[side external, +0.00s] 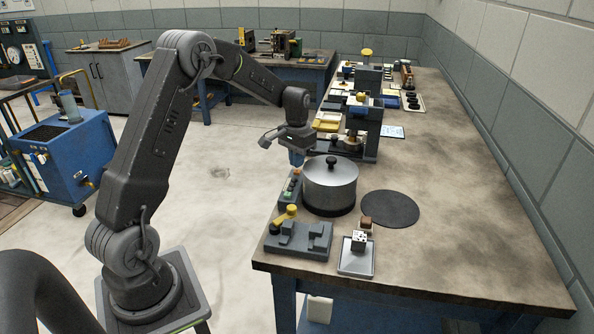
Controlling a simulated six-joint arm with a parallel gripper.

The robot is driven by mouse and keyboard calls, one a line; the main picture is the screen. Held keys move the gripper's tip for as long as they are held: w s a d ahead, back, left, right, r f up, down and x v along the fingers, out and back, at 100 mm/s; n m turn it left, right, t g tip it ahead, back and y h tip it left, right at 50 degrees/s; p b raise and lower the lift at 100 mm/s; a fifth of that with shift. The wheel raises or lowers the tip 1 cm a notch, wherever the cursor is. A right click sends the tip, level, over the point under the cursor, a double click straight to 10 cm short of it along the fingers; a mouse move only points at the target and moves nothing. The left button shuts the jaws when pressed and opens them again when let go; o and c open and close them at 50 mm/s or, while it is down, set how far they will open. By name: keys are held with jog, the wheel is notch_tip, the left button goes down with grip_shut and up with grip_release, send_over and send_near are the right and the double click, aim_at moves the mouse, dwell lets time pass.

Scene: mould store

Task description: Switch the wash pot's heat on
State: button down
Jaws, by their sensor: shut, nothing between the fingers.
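The wash pot (330,186) is a round metal pot with a lid and a black knob, standing on the bench near its left edge. A narrow grey control box (288,192) with small coloured buttons or switches sits against the pot's left side. My gripper (297,163) points down just above the far end of this box, beside the pot. Its fingers are shut and hold nothing. Whether the fingertips touch the box cannot be told at this size. The state of the heat switch is too small to read.
A grey fixture with a yellow knob (299,236) stands in front of the pot. A white tray (356,262) with small blocks is beside it. A round black mat (390,209) lies right of the pot. A press (362,132) stands behind. The bench's right side is clear.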

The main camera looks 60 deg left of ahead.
aim_at(297, 171)
jog(key=shift+f, duration=1)
dwell(0.4)
notch_tip(297, 171, up, 10)
dwell(1.2)
